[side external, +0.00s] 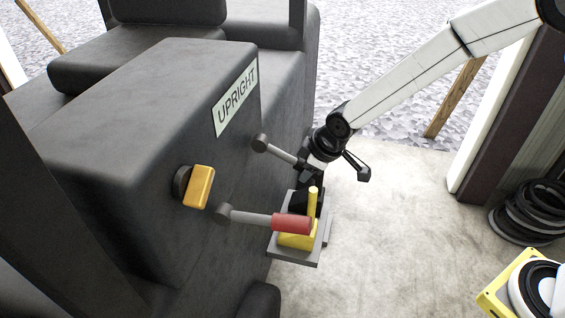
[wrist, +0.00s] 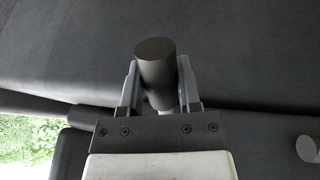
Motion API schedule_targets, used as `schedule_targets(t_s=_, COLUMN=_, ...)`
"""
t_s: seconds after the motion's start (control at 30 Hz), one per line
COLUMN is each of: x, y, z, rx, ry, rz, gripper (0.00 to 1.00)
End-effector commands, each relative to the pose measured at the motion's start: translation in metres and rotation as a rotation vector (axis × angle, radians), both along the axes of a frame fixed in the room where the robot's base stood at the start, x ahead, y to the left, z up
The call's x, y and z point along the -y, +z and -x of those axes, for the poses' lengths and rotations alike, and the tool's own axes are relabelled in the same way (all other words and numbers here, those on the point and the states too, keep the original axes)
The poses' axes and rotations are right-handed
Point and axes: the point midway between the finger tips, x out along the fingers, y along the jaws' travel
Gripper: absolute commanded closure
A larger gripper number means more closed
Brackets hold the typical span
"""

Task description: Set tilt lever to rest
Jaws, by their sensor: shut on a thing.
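A grey lever (side external: 280,152) sticks out from the dark hull side, below a sign reading "UPRIGHT" (side external: 236,98). My gripper (side external: 309,172) is at its outer end in the side view, which it partly hides. In the wrist view my gripper (wrist: 157,66) has its two fingers on either side of a dark round grip (wrist: 156,60) and is shut on it. A second lever with a red grip (side external: 291,224) points outward lower down. No label shows which lever is the tilt lever.
A yellow knob (side external: 201,187) sits on the hull left of the levers. A grey plate (side external: 290,252) with a yellow upright handle (side external: 312,205) is close below my gripper. The pale floor (side external: 390,220) to the right is clear, with black coils (side external: 535,212) farther right.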

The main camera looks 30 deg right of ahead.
Motion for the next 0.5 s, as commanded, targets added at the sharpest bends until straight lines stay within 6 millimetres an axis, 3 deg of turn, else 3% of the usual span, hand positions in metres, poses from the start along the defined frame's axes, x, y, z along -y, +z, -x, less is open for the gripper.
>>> schedule_targets(t_s=0.5, x=0.001, y=0.012, z=0.003, rx=-0.073, ry=0.004, rz=0.071, gripper=1.0)
